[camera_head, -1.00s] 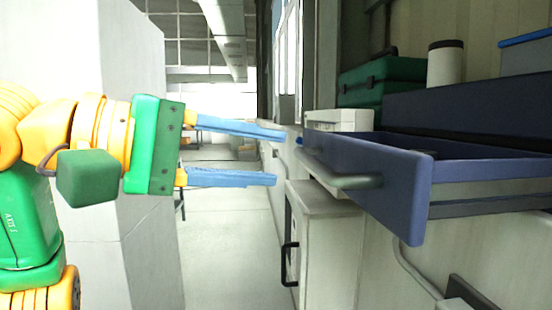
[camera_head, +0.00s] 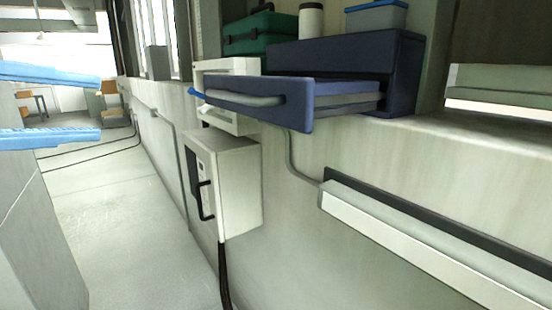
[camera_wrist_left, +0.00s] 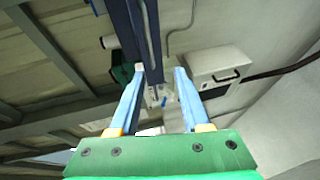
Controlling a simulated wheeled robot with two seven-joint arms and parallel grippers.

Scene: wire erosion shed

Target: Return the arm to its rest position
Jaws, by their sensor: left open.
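My left gripper (camera_head: 98,108) shows at the left edge of the head view as two blue fingers, spread apart with nothing between them. The rest of that arm is outside the head view. In the left wrist view the same gripper (camera_wrist_left: 160,72) is open, its blue fingers pointing away from the green palm. The dark blue drawer (camera_head: 302,112) stands pulled out of its dark blue cabinet (camera_head: 345,54), well to the right of the fingers and apart from them in the head view. My right gripper is not in view.
A white box with a black handle (camera_head: 229,187) is on the wall below the drawer. A green case (camera_head: 245,36), a white canister (camera_head: 311,19) and a blue-lidded container (camera_head: 376,16) stand at the back. A long rail (camera_head: 420,240) runs along the wall. The aisle floor (camera_head: 125,235) is clear.

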